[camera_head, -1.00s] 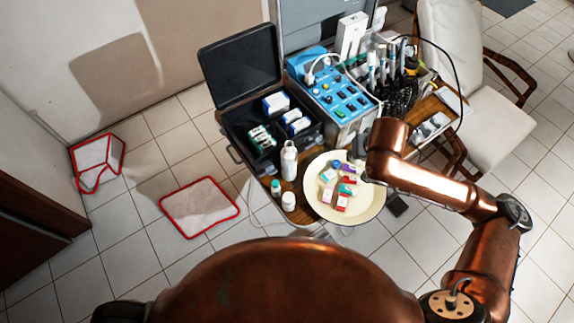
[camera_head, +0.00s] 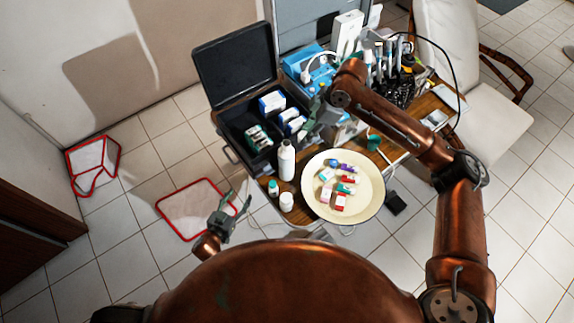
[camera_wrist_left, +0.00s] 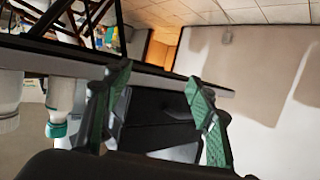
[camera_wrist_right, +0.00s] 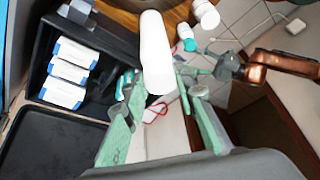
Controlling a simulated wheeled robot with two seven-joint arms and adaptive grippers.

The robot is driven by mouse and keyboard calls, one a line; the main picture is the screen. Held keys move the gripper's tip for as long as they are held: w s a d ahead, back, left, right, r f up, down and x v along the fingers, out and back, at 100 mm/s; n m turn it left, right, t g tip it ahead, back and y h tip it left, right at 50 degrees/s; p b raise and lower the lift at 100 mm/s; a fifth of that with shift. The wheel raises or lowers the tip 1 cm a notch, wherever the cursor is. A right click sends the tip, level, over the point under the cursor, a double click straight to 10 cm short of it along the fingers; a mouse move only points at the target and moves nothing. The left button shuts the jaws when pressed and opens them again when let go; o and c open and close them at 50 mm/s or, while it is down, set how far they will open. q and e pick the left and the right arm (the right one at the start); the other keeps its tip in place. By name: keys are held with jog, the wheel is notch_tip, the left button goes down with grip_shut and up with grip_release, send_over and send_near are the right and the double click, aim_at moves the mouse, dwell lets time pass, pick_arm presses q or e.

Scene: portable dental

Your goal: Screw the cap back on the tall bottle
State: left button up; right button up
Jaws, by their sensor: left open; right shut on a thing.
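The tall bottle (camera_head: 287,160) is white and stands upright at the table's front left edge, beside the black case. It also shows as a white cylinder in the right wrist view (camera_wrist_right: 154,45). My right gripper (camera_head: 318,118) is above the case's right side, up and right of the bottle in the picture. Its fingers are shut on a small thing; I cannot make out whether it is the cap. My left gripper (camera_head: 222,222) is open and empty, low and left of the table, apart from the bottle. Its spread fingers show in the left wrist view (camera_wrist_left: 158,105).
A small bottle with a teal cap (camera_head: 273,187) and a white jar (camera_head: 286,201) stand in front of the tall bottle. A cream plate (camera_head: 372,192) with several small packs is to the right. The open black case (camera_head: 232,130) holds boxes. Red-rimmed bins are on the floor.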

pick_arm(q)
jog(key=w+d+r+m+t+h, duration=0.15)
jog(key=d+r+h, duration=0.4)
jog(key=r, duration=0.95)
pick_arm(e)
jog(key=a+n, duration=0.1)
jog(key=w+a+r+n+g, duration=0.1)
jog(key=a+n, duration=0.1)
jog(key=a+r+n, duration=0.1)
jog(key=a, duration=0.1)
jog(key=shift+w+n+g+h, duration=0.2)
jog(key=shift+n+g+h, duration=0.1)
jog(key=shift+n+g, duration=0.1)
pick_arm(q)
jog(key=m+h, duration=0.1)
jog(key=m, duration=0.1)
send_near(281, 160)
jog(key=shift+w+d+r+g, duration=0.1)
jog(key=shift+w+g, duration=0.35)
jog(key=shift+w, duration=0.05)
pick_arm(e)
jog(key=shift+a+r+n, duration=0.25)
jog(key=shift+a+n, duration=0.3)
jog(key=shift+n, duration=0.05)
pick_arm(q)
jog(key=x, duration=1.2)
jog(key=shift+c, duration=0.6)
grip_shut()
pick_arm(e)
jog(key=shift+f, duration=2.45)
